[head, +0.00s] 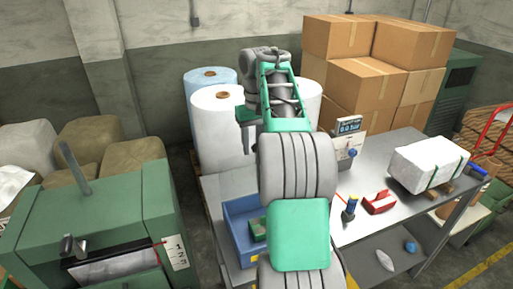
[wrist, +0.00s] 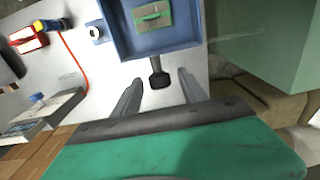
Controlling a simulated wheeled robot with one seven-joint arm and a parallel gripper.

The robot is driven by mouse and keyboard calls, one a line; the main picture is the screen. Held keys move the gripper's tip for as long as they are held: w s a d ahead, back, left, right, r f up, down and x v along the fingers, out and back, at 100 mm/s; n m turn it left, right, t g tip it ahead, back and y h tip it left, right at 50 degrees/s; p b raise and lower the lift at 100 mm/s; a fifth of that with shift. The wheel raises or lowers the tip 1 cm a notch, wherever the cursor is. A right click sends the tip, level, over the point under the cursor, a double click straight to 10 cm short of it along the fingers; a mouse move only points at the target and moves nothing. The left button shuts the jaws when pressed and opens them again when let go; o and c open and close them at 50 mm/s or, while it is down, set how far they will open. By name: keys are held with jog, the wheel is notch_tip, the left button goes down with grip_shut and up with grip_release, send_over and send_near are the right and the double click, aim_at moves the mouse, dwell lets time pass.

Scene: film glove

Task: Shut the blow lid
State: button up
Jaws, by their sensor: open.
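No part is clearly recognisable as the blow lid. The green machine (head: 95,225) at the left of the head view has an upright grey lever and a dark-edged front opening. In the wrist view my gripper (wrist: 158,92) is open, its two grey fingers well apart. A small black paddle-shaped part (wrist: 158,78) shows between the fingers, below the blue bin (wrist: 180,42); I cannot tell whether it is touched. The bin also shows in the head view (head: 231,216), partly behind my arm. It holds a green item (wrist: 152,14).
On the metal table stand a gauge box (head: 348,142), a red tool (head: 379,202), a small blue-topped bottle (head: 350,208) and a strapped white block (head: 428,163). White film rolls (head: 217,130) and stacked cartons (head: 365,85) are behind. The table's middle right is partly clear.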

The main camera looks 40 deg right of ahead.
jog(key=shift+c, duration=0.2)
grip_shut()
dwell(1.1)
